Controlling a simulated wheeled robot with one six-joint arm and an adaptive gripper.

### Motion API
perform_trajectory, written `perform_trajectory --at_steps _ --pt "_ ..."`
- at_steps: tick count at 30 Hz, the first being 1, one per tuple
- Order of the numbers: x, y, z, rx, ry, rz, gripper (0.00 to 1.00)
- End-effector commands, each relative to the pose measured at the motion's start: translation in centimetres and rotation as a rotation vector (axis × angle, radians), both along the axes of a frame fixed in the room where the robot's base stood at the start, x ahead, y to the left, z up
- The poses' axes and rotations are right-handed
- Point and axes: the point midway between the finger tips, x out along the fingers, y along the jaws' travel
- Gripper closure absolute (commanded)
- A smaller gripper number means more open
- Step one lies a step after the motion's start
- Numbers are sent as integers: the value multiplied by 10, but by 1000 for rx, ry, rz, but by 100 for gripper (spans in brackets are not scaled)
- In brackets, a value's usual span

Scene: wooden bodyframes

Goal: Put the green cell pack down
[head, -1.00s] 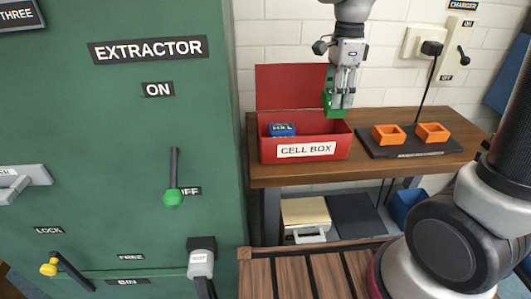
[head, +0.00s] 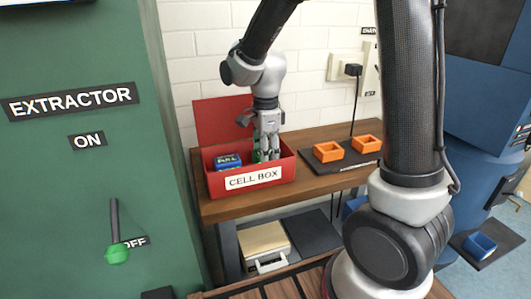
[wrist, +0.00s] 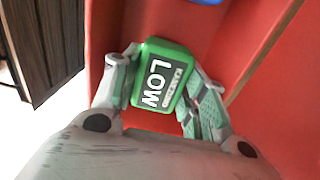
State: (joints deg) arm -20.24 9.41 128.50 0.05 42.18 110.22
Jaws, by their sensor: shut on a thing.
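The green cell pack (wrist: 162,75), with a dark label reading LOW, sits between the fingers of my gripper (wrist: 160,88) in the wrist view. In the head view my gripper (head: 265,152) points down into the right part of the red cell box (head: 279,180), and only a sliver of the green pack (head: 257,156) shows beside the fingers. Red box surfaces surround the pack in the wrist view. I cannot tell whether the pack touches the box floor. A blue pack (head: 228,161) lies in the box to the left, apart from the green one.
The box's red lid (head: 222,118) stands open at the back. Right of the box, a dark charger plate (head: 350,162) bears two orange holders (head: 328,151). The wooden table (head: 225,210) ends just in front of the box. The green extractor cabinet (head: 90,180) stands at the left.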

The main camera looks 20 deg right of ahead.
Motion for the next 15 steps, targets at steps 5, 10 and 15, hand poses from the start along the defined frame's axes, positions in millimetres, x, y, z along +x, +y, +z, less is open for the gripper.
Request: perform_trajectory --at_steps 5,10,15 --pt "0 0 -1 0 0 0 86" --pt "0 0 -3 0 0 0 37" --pt "0 0 -2 0 0 0 36"
